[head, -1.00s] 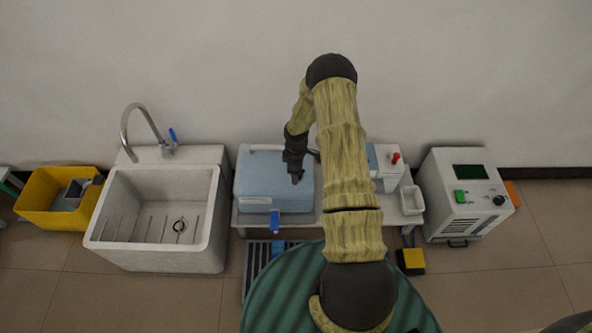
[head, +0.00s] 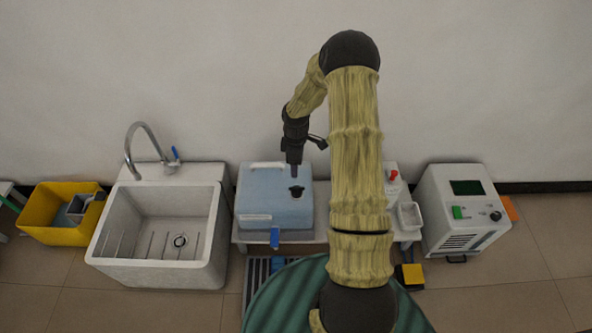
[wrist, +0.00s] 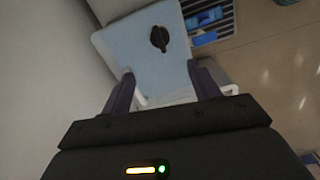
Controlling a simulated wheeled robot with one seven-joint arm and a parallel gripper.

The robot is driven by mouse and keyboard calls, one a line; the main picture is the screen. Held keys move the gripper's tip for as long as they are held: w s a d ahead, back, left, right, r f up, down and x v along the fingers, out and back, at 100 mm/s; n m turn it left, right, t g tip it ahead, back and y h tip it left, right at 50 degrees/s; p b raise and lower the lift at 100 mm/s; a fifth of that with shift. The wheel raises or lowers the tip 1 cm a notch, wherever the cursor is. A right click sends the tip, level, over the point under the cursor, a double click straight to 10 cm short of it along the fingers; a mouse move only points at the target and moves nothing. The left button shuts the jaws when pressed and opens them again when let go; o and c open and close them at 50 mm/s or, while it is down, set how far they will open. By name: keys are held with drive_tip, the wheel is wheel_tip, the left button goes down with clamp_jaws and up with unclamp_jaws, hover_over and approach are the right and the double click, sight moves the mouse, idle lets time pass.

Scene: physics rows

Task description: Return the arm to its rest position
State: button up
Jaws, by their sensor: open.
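My gripper (head: 294,172) is open and empty, pointing down above the light-blue box in the head view. In the wrist view its two dark fingers (wrist: 162,84) stand apart with nothing between them. The light-blue box (head: 262,190) has a black knob or cap (head: 296,191) on top, just below and apart from my fingertips. The wrist view also shows the box (wrist: 130,48) and the black knob (wrist: 159,39), beyond the fingers. My arm arches up and over from the front, hiding part of the bench behind it.
A white sink (head: 160,264) with a tap (head: 145,143) stands left of the box. A yellow bin (head: 40,212) is farther left. On the right are a small white container (head: 409,216) and a grey machine (head: 466,212). The wall is close behind; the space above is clear.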

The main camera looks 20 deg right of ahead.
wheel_tip(320, 180, up, 2)
drive_tip(key=shift+r, duration=0.1)
idle(0.5)
drive_tip(key=s+a+r+m+t, duration=0.1)
drive_tip(key=s+a+r+m, duration=0.45)
drive_tip(key=s+r, duration=0.45)
drive_tip(key=s+a+r+m+t, duration=0.2)
drive_tip(key=s+a+r+m, duration=0.35)
drive_tip(key=s+r, duration=0.45)
wheel_tip(320, 180, up, 21)
drive_tip(key=p, duration=2.1)
drive_tip(key=shift+s+m, duration=0.2)
drive_tip(key=shift+m, duration=0.2)
drive_tip(key=shift+c, duration=0.2)
